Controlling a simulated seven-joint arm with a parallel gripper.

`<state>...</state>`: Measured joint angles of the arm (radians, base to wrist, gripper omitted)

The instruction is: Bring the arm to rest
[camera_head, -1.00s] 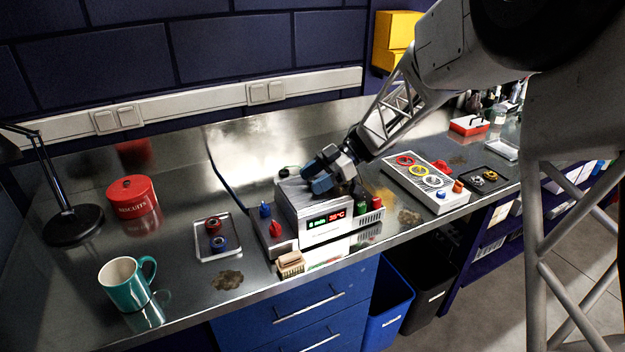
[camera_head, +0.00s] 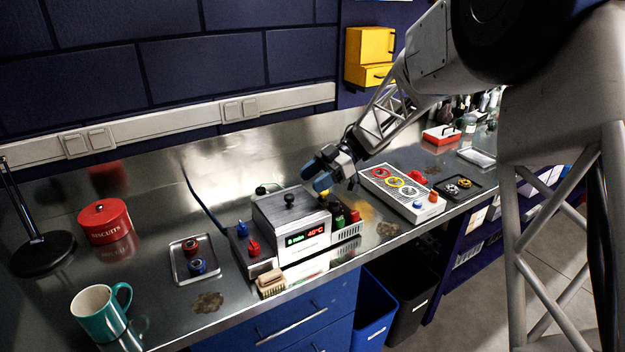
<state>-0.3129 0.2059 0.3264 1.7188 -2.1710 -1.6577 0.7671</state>
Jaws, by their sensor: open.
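My gripper (camera_head: 318,178) is open and empty. It hangs above the bench, just behind and to the right of the grey box with the lit display (camera_head: 291,220). It is apart from the black knob (camera_head: 290,201) on that box's lid. The display reads 8 min and 40°C. My arm reaches in from the upper right.
A white panel with coloured rings (camera_head: 401,193) lies to the right of the box. A red and blue control unit (camera_head: 254,252) stands at its left, with a wooden brush (camera_head: 271,283) in front. A tray (camera_head: 179,270), a biscuit tin (camera_head: 105,221) and a teal mug (camera_head: 101,313) stand further left.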

